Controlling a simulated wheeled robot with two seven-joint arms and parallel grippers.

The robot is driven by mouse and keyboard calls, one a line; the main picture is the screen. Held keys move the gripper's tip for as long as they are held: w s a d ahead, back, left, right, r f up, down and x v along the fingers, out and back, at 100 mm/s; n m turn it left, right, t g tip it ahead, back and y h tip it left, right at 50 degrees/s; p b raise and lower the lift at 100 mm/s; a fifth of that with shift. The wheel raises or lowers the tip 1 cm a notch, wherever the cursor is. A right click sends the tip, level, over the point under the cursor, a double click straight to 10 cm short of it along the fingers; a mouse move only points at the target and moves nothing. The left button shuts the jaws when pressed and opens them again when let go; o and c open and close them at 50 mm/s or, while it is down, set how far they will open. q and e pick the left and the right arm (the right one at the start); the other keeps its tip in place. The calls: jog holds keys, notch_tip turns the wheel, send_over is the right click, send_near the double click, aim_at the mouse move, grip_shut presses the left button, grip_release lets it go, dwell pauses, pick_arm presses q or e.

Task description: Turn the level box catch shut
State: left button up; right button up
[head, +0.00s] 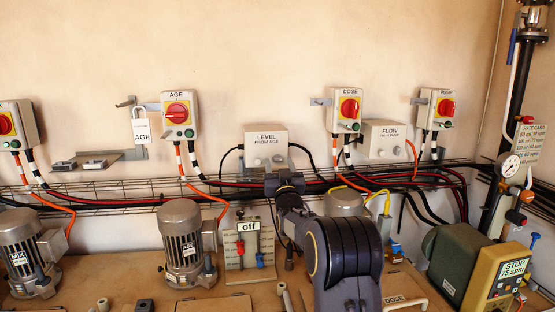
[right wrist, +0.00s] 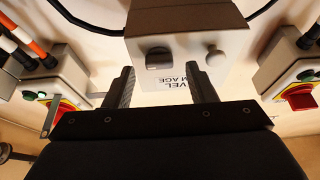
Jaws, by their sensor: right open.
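The level box (head: 266,141) is a pale grey box on the wall, labelled LEVEL FROM AGE. In the right wrist view the box (right wrist: 190,20) appears upside down. A dark catch (right wrist: 158,58) and a pale round knob (right wrist: 215,56) sit on its face. My right gripper (head: 285,180) is just below the box in the head view. In the right wrist view the open gripper (right wrist: 161,82) has its two fingers apart, with the catch between their lines and beyond the tips. No contact with the catch shows. My left gripper is not in view.
AGE (head: 179,114) and DOSE (head: 346,110) switch boxes flank the level box. The FLOW box (head: 384,139) is further right. A wire cable tray (head: 120,193) with cables runs below. Motors and a board marked off (head: 249,245) stand on the bench.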

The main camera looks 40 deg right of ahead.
jog(key=shift+w+d+r, duration=0.2)
jog(key=shift+w+d, duration=0.15)
jog(key=shift+w, duration=0.15)
